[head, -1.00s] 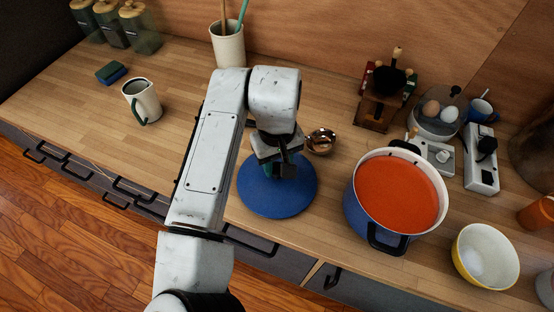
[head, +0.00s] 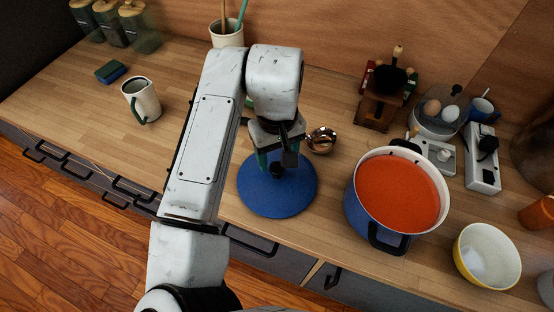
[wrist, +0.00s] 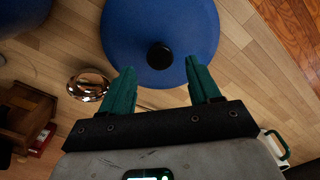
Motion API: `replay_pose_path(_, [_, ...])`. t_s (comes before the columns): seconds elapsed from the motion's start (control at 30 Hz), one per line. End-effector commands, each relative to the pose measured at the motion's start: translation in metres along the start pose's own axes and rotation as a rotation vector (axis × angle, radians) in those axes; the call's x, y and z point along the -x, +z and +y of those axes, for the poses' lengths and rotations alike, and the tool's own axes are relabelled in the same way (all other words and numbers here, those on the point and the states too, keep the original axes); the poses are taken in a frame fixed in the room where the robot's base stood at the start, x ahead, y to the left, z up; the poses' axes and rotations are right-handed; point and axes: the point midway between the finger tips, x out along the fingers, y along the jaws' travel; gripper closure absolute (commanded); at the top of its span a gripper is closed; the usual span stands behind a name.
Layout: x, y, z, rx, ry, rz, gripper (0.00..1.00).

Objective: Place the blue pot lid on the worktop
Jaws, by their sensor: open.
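The blue pot lid (head: 262,200) lies flat on the wooden worktop (head: 175,132), left of the pot. It also shows in the wrist view (wrist: 190,25), with its black knob (wrist: 160,56) upward. My gripper (head: 276,160) is above the lid, with its green fingers apart. In the wrist view the open fingertips (wrist: 160,72) are on either side of the knob's line, apart from it and holding nothing. The blue pot (head: 362,215) stands uncovered to the right, with orange-red contents.
A copper-coloured bowl (head: 321,140) is close behind the lid. A yellow bowl (head: 487,255) stands right of the pot. A white jug (head: 143,101) and a sponge (head: 110,72) are at the left. The worktop between jug and lid is clear.

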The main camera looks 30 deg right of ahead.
Motion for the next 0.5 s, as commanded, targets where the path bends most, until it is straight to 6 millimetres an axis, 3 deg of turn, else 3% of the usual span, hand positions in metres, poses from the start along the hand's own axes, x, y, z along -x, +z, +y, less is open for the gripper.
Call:
replay_pose_path(0.3, [0.063, -0.001, 0.001, -0.001, 0.000, 0.002, 0.38])
replay_pose_path(0.5, [0.086, 0.000, 0.000, 0.000, -0.002, 0.001, 0.38])
